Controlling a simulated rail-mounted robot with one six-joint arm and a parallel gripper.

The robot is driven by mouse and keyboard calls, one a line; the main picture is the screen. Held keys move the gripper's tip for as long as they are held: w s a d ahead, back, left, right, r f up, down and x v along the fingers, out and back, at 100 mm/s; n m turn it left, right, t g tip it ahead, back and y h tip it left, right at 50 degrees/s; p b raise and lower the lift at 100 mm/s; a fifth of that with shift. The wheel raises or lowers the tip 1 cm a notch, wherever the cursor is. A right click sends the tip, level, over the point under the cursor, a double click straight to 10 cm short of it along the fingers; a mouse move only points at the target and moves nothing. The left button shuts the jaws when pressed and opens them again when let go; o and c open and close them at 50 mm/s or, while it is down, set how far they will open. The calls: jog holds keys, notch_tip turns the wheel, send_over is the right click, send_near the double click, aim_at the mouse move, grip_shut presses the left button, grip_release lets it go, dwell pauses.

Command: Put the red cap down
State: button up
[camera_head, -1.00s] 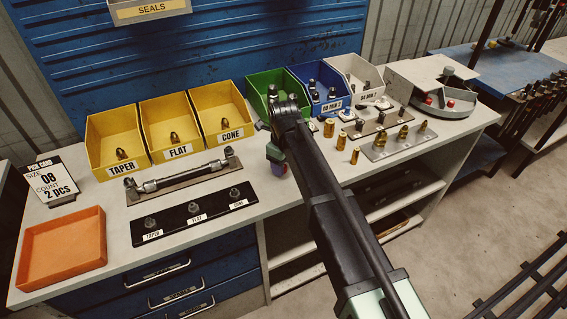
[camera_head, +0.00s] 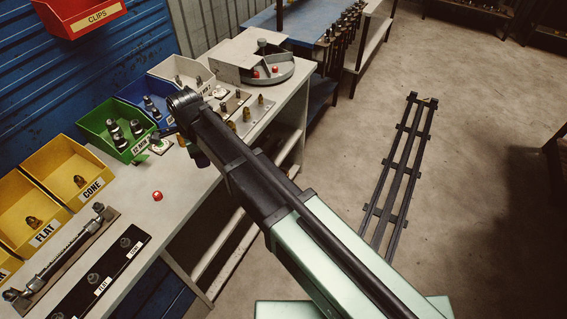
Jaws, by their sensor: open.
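A small red cap (camera_head: 157,196) rests on the grey bench top, in the clear strip in front of the green bin and to the right of the black labelled plate. My gripper (camera_head: 201,158) is mostly hidden behind my own arm; only a small greenish part shows, near the bench's front edge. It is open and stands to the right of the cap and apart from it. Its fingertips cannot be made out. Two other red caps (camera_head: 265,72) sit on the round grey tray at the far end of the bench.
Green (camera_head: 112,148), blue and white bins line the back, with yellow bins (camera_head: 38,247) at left. A fitting plate (camera_head: 250,118) with brass parts lies beyond my arm. A hose assembly (camera_head: 60,255) and the black plate (camera_head: 95,290) lie at lower left. Bench around the cap is clear.

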jog(key=s+d+n, duration=0.2)
jog(key=d+n, duration=0.2)
jog(key=d, duration=0.9)
jog(key=s+d+n, duration=0.3)
jog(key=d+n, duration=0.2)
jog(key=d, duration=0.9)
jog(key=s+d+n, duration=0.3)
jog(key=d+n, duration=0.1)
jog(key=d, duration=0.9)
jog(key=shift+s+d, duration=0.15)
jog(key=shift+s, duration=0.1)
jog(key=shift+o, duration=0.5)
